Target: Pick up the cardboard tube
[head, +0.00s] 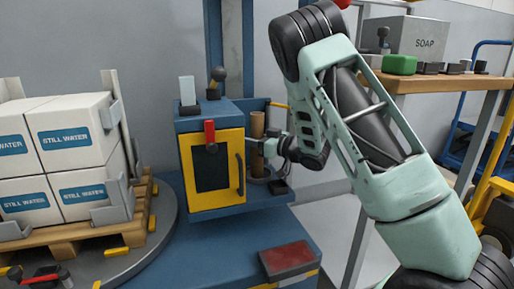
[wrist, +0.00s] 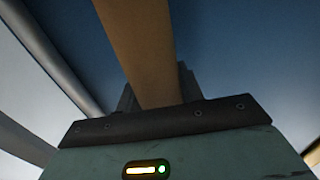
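The cardboard tube (head: 258,125) is brown and stands upright in the blue open bay to the right of the yellow-doored cabinet in the head view. My gripper (head: 262,146) reaches in from the right at the tube's middle height. In the wrist view the tube (wrist: 138,45) runs between the two dark fingers (wrist: 158,95), with no clear gap on either side, so the gripper looks shut on it. My fingers partly hide the tube's middle in the head view. Whether its lower end touches the bay floor is hard to tell.
The yellow door (head: 213,172) with its dark handle is just left of the bay. The blue bay wall (head: 280,122) stands close behind the tube. Water boxes (head: 75,145) stand on a pallet at left.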

